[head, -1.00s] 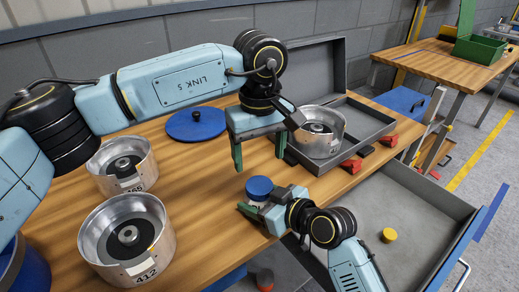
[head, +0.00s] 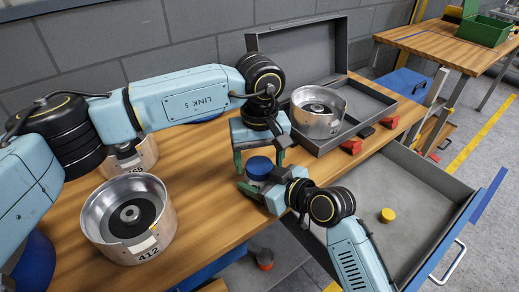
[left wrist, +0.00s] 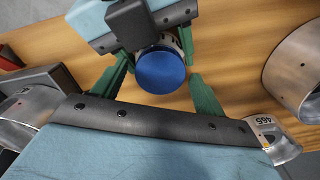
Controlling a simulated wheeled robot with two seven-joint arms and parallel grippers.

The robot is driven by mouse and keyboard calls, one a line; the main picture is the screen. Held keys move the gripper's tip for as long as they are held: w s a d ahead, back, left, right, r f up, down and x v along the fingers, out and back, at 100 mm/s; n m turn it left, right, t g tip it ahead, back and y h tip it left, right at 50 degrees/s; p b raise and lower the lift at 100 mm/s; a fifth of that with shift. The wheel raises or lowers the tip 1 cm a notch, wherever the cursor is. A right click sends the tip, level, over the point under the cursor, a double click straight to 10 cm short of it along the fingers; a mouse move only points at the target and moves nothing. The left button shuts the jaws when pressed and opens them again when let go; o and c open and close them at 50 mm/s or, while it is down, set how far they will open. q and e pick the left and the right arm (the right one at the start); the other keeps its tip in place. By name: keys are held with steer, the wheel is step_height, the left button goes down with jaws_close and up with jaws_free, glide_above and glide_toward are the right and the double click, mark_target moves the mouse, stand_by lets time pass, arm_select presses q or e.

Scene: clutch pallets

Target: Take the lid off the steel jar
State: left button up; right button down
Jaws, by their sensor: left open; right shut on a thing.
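The steel jar's blue lid (head: 260,167) sits on top of the jar, and it also shows in the left wrist view (left wrist: 161,72). A little of the jar's body (left wrist: 173,40) shows beside the lid there; the rest is hidden by my right gripper. My right gripper (head: 263,186) is shut on the jar's body from the front right. My left gripper (head: 259,163) is open and points down over the jar. Its green fingers stand on either side of the lid, apart from it as far as the left wrist view shows.
Steel housing 412 (head: 91,220) stands at the left front, with another housing (head: 146,157) behind it. A third housing (head: 317,125) sits in the open grey case (head: 370,133). An open drawer (head: 400,180) with a yellow cap (head: 387,215) is at right.

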arm_select(q)
steer(key=shift+c, duration=0.4)
steer(key=c, duration=0.9)
steer(key=n, duration=0.5)
steer(key=shift+n, duration=0.3)
steer(key=n, duration=1.1)
steer(key=shift+n, duration=0.3)
